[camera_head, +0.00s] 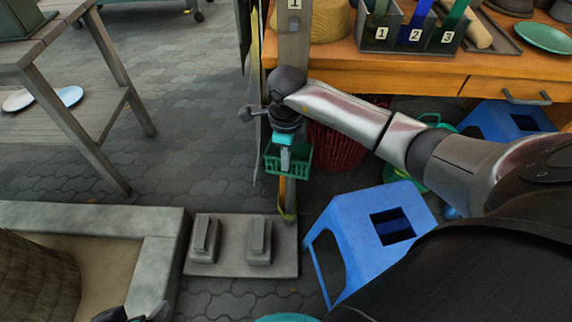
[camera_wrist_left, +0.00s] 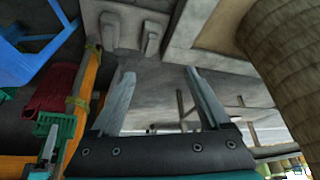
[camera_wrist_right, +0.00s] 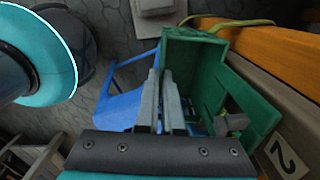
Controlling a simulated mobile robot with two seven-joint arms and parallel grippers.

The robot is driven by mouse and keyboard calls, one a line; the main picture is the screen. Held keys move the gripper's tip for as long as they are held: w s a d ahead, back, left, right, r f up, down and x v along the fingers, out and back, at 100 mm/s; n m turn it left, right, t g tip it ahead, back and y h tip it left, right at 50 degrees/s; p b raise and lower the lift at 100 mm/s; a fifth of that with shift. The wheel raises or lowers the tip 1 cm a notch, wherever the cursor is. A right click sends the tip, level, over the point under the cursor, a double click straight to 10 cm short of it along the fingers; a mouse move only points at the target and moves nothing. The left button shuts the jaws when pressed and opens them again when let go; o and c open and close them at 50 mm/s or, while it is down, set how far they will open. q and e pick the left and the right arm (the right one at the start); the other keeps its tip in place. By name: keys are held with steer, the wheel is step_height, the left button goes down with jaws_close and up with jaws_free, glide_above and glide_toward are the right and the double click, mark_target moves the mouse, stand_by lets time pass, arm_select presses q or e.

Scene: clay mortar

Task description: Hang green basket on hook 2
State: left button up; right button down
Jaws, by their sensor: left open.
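The green basket (camera_head: 298,160) hangs upright below my right gripper (camera_head: 286,160), in front of the post. In the right wrist view my right gripper (camera_wrist_right: 163,78) is shut on the wall of the basket (camera_wrist_right: 195,55). A grey hook (camera_wrist_right: 232,123) shows at the opening in the basket's back panel, beside the label 2 (camera_wrist_right: 284,157); I cannot tell whether it passes through. In the left wrist view my left gripper (camera_wrist_left: 160,85) is open and empty, away from the basket (camera_wrist_left: 66,124). Its tips (camera_head: 135,314) show at the head view's bottom edge.
A post with label 1 (camera_head: 294,4) stands before the wooden workbench (camera_head: 420,65). A blue stool (camera_head: 350,225) is below right. A stone slab with two blocks (camera_head: 240,265) and a walled pit (camera_head: 90,215) lie below left. Paving at left is fairly clear.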

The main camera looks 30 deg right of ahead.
steer(key=shift+w+d+f+b, duration=0.35)
steer(key=shift+w+d+b, duration=0.05)
steer(key=shift+w+b, duration=0.25)
arm_select(q)
steer(key=w+d+t, duration=0.1)
steer(key=w+d+t+h, duration=0.1)
steer(key=d, duration=0.1)
steer(key=shift+w+f, duration=0.2)
steer(key=shift+w, duration=0.1)
arm_select(e)
steer(key=shift+w+d+r, duration=0.1)
steer(key=shift+w+d, duration=0.05)
steer(key=shift+w, duration=0.05)
steer(key=c, duration=1)
jaws_free()
steer(key=shift+o, duration=0.2)
steer(key=shift+s, duration=0.1)
arm_select(q)
steer(key=shift+a, duration=0.1)
